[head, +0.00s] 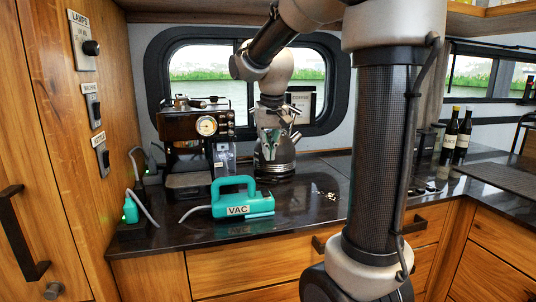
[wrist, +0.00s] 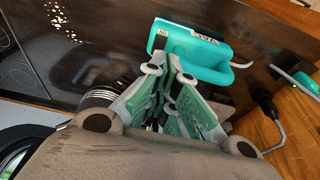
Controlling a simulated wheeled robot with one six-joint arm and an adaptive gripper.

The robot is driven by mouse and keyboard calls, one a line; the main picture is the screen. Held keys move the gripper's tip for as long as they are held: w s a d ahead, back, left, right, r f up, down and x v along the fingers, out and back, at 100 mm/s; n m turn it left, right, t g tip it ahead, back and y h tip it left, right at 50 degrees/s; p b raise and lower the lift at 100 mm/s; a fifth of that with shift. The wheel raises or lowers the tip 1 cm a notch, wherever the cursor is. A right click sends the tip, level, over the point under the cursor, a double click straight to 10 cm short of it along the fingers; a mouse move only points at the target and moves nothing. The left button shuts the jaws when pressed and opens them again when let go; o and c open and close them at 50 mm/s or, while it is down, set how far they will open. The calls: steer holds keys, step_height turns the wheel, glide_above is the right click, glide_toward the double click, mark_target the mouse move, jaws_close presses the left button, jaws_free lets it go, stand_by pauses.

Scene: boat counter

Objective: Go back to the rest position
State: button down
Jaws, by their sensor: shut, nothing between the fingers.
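My gripper (head: 270,149) hangs above the dark counter (head: 300,212), in front of the metal kettle (head: 284,166) in the head view. Its fingers point down and are shut with nothing between them. In the wrist view my gripper (wrist: 172,75) shows its green-padded fingers close together, with the teal vac beyond the tips. My arm stands large in the right middle of the head view and bends over to the left. It hides part of the window and counter behind it.
A teal vac (head: 238,200) lies at the counter front, corded to a plug at left. A coffee machine (head: 190,130) stands behind it. Two dark bottles (head: 456,140) stand at the right. Small dark and light bits lie on the counter. Labelled switches (head: 90,46) line the left wall.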

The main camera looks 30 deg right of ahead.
stand_by(0.4)
steer(key=s+a+f+n+t, duration=0.1)
steer(key=s+a, duration=0.1)
steer(key=s, duration=0.9)
steer(key=s+a+f+n, duration=0.2)
steer(key=s, duration=0.9)
steer(key=shift+t+y, duration=0.4)
